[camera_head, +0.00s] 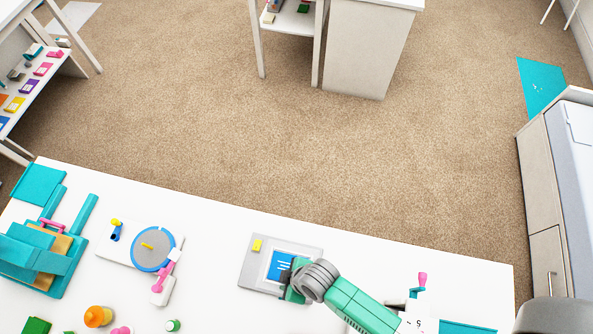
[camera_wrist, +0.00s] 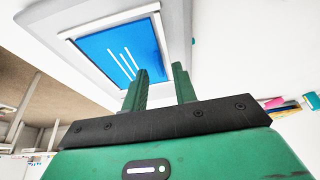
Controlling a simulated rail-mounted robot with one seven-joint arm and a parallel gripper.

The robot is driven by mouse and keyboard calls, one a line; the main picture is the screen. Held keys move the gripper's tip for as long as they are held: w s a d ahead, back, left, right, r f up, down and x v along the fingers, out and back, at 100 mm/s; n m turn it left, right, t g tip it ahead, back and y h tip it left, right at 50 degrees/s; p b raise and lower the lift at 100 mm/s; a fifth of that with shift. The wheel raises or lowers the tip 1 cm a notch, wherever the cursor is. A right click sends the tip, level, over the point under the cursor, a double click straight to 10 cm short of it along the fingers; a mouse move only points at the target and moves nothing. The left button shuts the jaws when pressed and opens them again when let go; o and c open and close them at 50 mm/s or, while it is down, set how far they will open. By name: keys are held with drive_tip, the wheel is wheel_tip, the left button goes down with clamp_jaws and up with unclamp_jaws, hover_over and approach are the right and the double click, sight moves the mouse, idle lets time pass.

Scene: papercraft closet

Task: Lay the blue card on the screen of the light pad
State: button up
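The light pad (camera_head: 256,276) is a grey-white slab on the white table, with a yellow piece at its upper left. The blue card (camera_head: 280,263) has white lines on it and appears to lie flat within the pad's screen area. In the wrist view the blue card (camera_wrist: 112,50) fills most of the framed screen of the light pad (camera_wrist: 176,30). My gripper (camera_head: 288,283) is at the pad's right side, by the card's edge. In the wrist view my gripper's fingers (camera_wrist: 160,70) are apart with a gap between them. I see nothing held. The arm hides the pad's lower right.
A blue round turntable (camera_head: 152,249) and a teal press-like device (camera_head: 38,255) stand to the left on the table. A small orange pot (camera_head: 97,316) is near the front. A pink-topped item (camera_head: 422,280) stands right of my arm. The table behind the pad is clear.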

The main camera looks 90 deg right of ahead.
drive_tip(key=p+v, duration=0.1)
drive_tip(key=v, duration=1)
drive_tip(key=shift+r, duration=0.1)
drive_tip(key=w+d+r+t+h, duration=0.1)
drive_tip(key=w+d+r+t, duration=0.2)
drive_tip(key=w+r, duration=0.85)
drive_tip(key=w+a+r+n+t+h, duration=0.15)
drive_tip(key=w+r+t, duration=0.25)
drive_tip(key=w+r, duration=0.65)
drive_tip(key=w+a+r+t, duration=0.35)
drive_tip(key=w+r, duration=0.35)
drive_tip(key=r, duration=0.7)
drive_tip(key=s+a+r+t+y, duration=0.1)
drive_tip(key=a+r+t, duration=0.2)
drive_tip(key=r, duration=0.8)
drive_tip(key=s+a+r+t+y, duration=0.1)
drive_tip(key=a+r, duration=0.4)
drive_tip(key=r, duration=0.7)
drive_tip(key=s+a+r+t+y, duration=0.1)
drive_tip(key=a+r+t, duration=0.3)
drive_tip(key=r, duration=0.7)
drive_tip(key=shift+s+r+n+t, duration=0.15)
drive_tip(key=shift+s+n+t, duration=0.2)
drive_tip(key=shift+s+t, duration=0.55)
